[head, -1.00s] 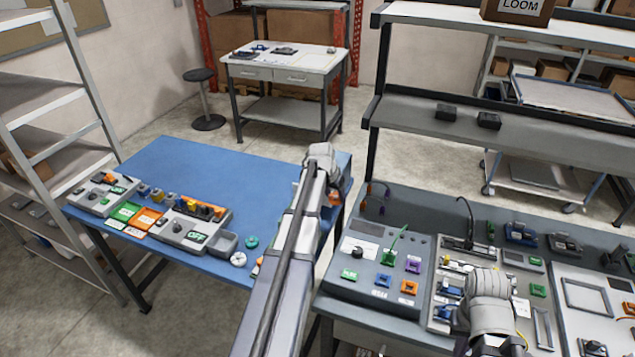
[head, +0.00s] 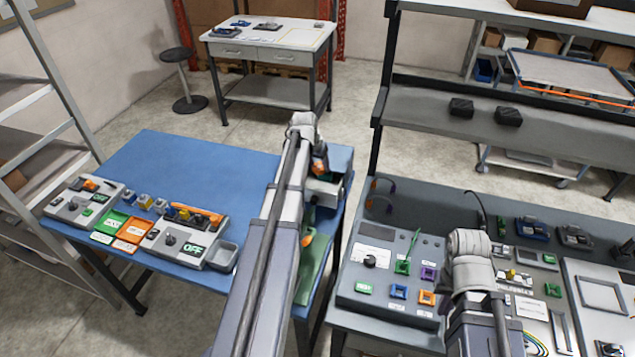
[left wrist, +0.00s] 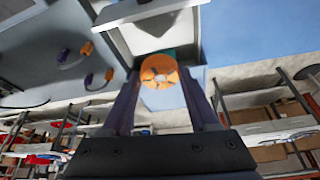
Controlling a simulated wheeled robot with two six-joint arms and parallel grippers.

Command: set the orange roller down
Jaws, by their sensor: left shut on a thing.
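The orange roller (left wrist: 158,72) is between the two dark fingers of my left gripper (left wrist: 158,84) in the left wrist view, with its round end facing the camera. My left gripper is shut on it. A teal piece (left wrist: 168,51) shows just behind the roller, by a pale box-like holder (left wrist: 135,35); I cannot tell whether the roller touches either. In the head view my left arm reaches over the right end of the blue table (head: 200,165), and an orange part (head: 319,163) shows beside its wrist. My right gripper is hidden behind its arm.
A grey control unit (head: 190,240) and a grey bin (head: 225,256) stand on the blue table's front edge. A green mat (head: 316,268) lies at its right end. The table's back middle is clear. A grey bench (head: 345,318) with a panel (head: 385,250) stands to the right.

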